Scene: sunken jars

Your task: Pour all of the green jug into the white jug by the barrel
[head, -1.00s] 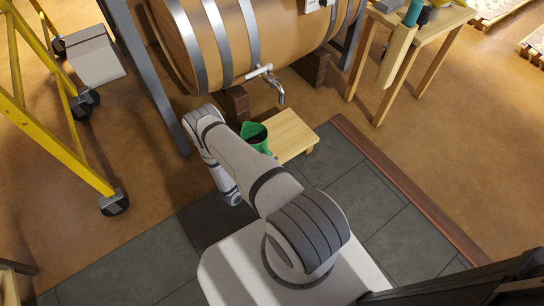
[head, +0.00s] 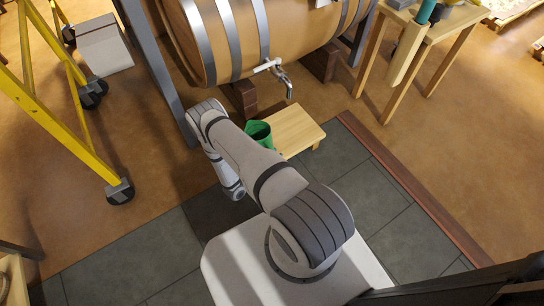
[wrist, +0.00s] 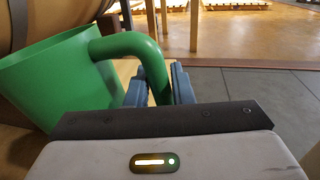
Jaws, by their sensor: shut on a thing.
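The green jug (head: 259,132) is behind my arm in the head view, just left of the low wooden stool, its mouth facing up toward the camera. It fills the left of the wrist view (wrist: 60,80). My gripper (wrist: 160,82) is shut on the jug's curved handle, one blue-grey finger on each side. In the head view my arm hides the gripper. What is inside the green jug does not show. I see no white jug in either current view; the arm or green jug may hide it.
A big wooden barrel (head: 232,35) with a metal tap (head: 287,82) lies on dark blocks behind the low stool (head: 298,130). A yellow ladder frame (head: 65,120) stands left. A wooden table (head: 440,28) with items is at upper right. Grey floor tiles (head: 370,200) are clear at right.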

